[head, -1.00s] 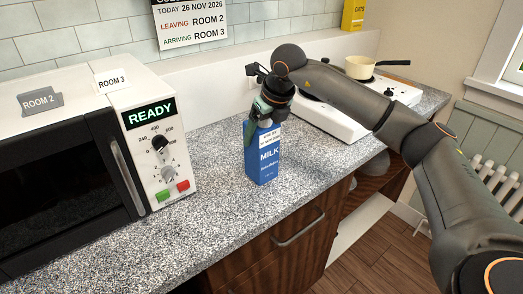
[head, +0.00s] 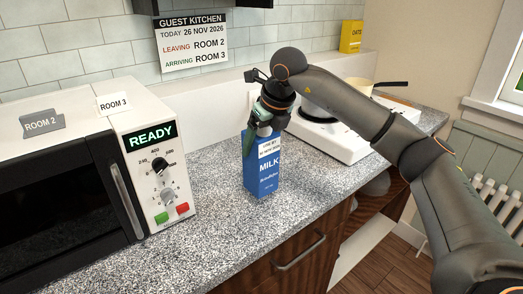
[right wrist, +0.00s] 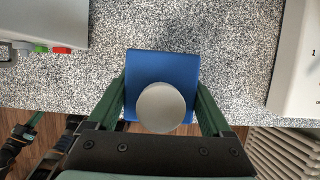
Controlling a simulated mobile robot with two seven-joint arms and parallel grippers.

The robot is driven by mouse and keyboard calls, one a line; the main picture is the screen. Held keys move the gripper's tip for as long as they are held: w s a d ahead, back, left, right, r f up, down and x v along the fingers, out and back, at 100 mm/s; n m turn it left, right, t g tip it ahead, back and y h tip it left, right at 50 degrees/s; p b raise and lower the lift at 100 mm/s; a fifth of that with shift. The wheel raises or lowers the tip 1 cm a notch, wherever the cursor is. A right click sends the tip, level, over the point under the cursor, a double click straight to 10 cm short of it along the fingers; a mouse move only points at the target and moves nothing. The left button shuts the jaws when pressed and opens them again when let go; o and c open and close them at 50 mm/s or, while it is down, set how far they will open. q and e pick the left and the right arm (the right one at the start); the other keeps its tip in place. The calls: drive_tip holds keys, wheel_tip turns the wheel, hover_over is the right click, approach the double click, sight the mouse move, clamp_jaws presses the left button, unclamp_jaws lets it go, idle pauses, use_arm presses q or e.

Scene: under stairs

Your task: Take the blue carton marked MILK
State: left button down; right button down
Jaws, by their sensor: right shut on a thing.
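The blue carton marked MILK (head: 262,178) is upright over the granite counter, between the microwave and the hob. It seems slightly raised off the counter. My right gripper (head: 258,138) is shut on its upper part from above. In the right wrist view, the gripper's green fingers (right wrist: 160,108) lie against opposite sides of the carton (right wrist: 160,66), and its round pale cap (right wrist: 160,107) shows between them. My left gripper (right wrist: 27,130) seems to show at the lower left of that view, too small and partly cut off to read its jaws.
The microwave (head: 60,195) stands left, with room signs on top and a READY display. The white hob (head: 345,140) with a pan is behind right. A yellow box (head: 351,36) sits on the back ledge. Counter in front of the carton (head: 225,225) is clear.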

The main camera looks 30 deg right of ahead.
sight(258, 141)
drive_tip(key=s+a+r, duration=0.2)
drive_tip(key=r, duration=0.1)
drive_tip(key=s+r, duration=0.1)
drive_tip(key=r, duration=0.1)
drive_tip(key=shift+a+r, duration=0.15)
drive_tip(key=shift+a, duration=0.25)
drive_tip(key=s+a+r+b, duration=0.1)
drive_tip(key=s+a+r, duration=0.3)
drive_tip(key=s+a, duration=0.2)
drive_tip(key=shift+s, duration=0.5)
drive_tip(key=shift+c, duration=2)
unclamp_jaws()
clamp_jaws()
